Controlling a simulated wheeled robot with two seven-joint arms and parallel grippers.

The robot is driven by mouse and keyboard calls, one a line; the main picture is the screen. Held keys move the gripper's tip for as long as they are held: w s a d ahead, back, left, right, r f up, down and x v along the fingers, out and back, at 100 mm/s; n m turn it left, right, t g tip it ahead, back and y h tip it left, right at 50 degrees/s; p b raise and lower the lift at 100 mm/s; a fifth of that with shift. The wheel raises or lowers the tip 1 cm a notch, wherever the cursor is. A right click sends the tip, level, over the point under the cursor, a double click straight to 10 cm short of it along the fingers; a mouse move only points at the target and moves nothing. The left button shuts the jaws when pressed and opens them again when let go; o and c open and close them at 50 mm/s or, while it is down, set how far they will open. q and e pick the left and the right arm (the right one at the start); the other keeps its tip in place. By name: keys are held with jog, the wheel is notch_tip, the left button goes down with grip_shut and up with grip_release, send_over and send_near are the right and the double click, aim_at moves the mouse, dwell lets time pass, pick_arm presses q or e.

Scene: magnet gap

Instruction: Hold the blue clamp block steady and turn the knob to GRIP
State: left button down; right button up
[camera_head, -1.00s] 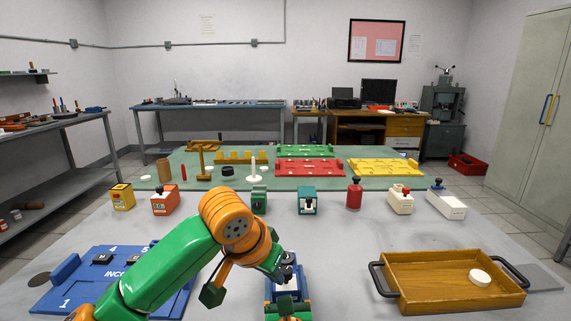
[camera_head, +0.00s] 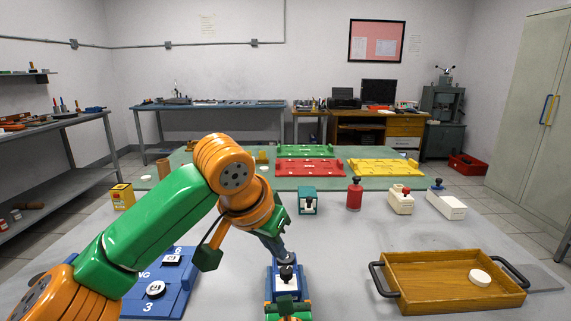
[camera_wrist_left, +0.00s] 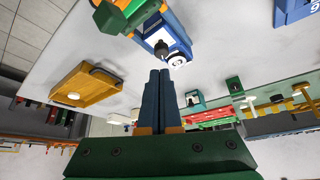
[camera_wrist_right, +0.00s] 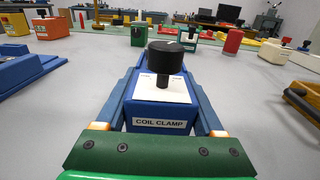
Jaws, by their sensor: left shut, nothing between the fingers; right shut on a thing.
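The blue clamp block (camera_head: 286,291), labelled COIL CLAMP, stands upright on the grey table; it also shows in the right wrist view (camera_wrist_right: 160,116). A black knob (camera_wrist_right: 165,58) tops its white plate; the plate's marks are too small to read. My right gripper (camera_wrist_right: 163,95) is shut on the block, a blue finger along each side. My left gripper (camera_head: 283,257) is shut and empty, close to the knob in the head view. In the left wrist view its fingertips (camera_wrist_left: 160,73) point towards the knob (camera_wrist_left: 161,48); whether they touch is unclear.
A wooden tray (camera_head: 450,302) with a white puck (camera_head: 480,277) stands at the right. A blue numbered board (camera_head: 180,297) lies at the left, partly behind my left arm. Several coloured blocks line the table's back. The table between block and tray is clear.

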pick_arm(q)
notch_tip(320, 180, down, 7)
jog(key=shift+r, duration=0.1)
dwell(0.3)
jog(key=shift+w+d, duration=0.15)
jog(key=shift+w, duration=0.15)
dwell(0.5)
jog(key=shift+w, duration=0.1)
jog(key=shift+w+a, duration=0.1)
jog(key=shift+a, duration=0.1)
notch_tip(320, 180, up, 6)
jog(key=shift+s+a, duration=0.2)
jog(key=shift+s, duration=0.2)
dwell(0.3)
